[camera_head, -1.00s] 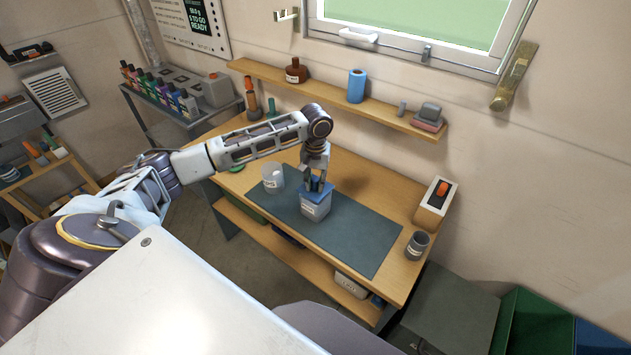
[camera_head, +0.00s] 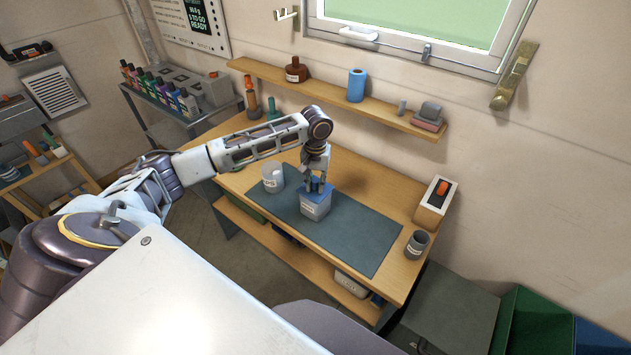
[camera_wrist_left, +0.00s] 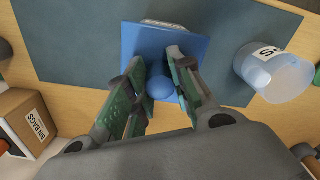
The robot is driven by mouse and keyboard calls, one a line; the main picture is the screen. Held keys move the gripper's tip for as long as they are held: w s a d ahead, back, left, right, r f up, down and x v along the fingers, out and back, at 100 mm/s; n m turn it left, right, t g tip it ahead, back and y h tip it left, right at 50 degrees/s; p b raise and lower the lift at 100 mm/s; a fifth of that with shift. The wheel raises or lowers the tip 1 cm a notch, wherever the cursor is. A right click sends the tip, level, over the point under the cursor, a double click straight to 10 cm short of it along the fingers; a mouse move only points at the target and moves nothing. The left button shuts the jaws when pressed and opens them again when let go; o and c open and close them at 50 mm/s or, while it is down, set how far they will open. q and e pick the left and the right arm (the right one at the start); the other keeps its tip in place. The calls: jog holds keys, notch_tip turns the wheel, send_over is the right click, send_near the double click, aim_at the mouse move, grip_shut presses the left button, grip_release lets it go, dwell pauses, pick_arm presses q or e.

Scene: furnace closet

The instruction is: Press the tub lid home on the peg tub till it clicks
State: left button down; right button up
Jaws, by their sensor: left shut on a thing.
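The peg tub (camera_head: 315,211), a pale box with a white label, stands on the dark mat. The blue square tub lid (camera_head: 325,197) lies over its top; I cannot tell whether it is fully seated. In the left wrist view the lid (camera_wrist_left: 147,42) has a round blue knob (camera_wrist_left: 161,88) between my green-padded fingers. My left gripper (camera_head: 316,183) is above the tub, shut on the lid by this knob. The wrist view also shows my left gripper (camera_wrist_left: 158,86). The lid hides most of the tub from above. My right gripper is not in view.
A translucent labelled cup (camera_head: 272,178) stands left of the tub. A grey cup (camera_head: 417,244) and a box with an orange item (camera_head: 434,203) stand at the bench's right end. A wall shelf (camera_head: 330,95) runs behind. The mat (camera_head: 362,238) is clear right of the tub.

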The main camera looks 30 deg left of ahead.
pick_arm(q)
jog(key=shift+f, duration=0.75)
jog(key=c, duration=1.2)
grip_release()
jog(key=shift+o, duration=0.2)
jog(key=shift+r, duration=0.15)
jog(key=shift+r, duration=3.9)
